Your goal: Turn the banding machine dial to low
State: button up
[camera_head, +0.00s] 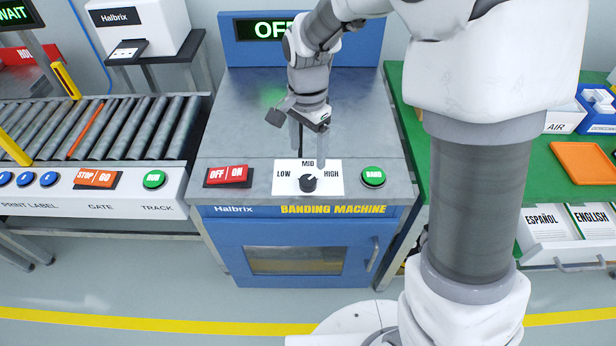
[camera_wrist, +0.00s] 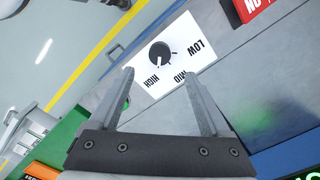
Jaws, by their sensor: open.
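The banding machine dial (camera_head: 308,183) is a round black knob on a white plate marked LOW, MID and HIGH. Its pointer appears to be turned to the upper right, on the HIGH side of MID. The dial also shows in the wrist view (camera_wrist: 160,52), beyond the fingertips and clear of them. My gripper (camera_head: 309,158) is open and empty, pointing down above the machine top just behind the dial plate. In the wrist view both fingers (camera_wrist: 158,82) are spread, with nothing between them. The blue banding machine (camera_head: 230,243) has a display that partly shows OFF.
A red OFF/ON switch (camera_head: 228,175) sits left of the dial and a green BAND button (camera_head: 373,176) right of it. A roller conveyor (camera_head: 110,125) stands at the left. A green table (camera_head: 545,190) with an orange tray (camera_head: 584,162) stands at the right.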

aim_at(308, 180)
notch_tip(308, 180, down, 9)
jog(key=shift+f+b, duration=0.1)
jog(key=shift+b, duration=0.9)
grip_shut()
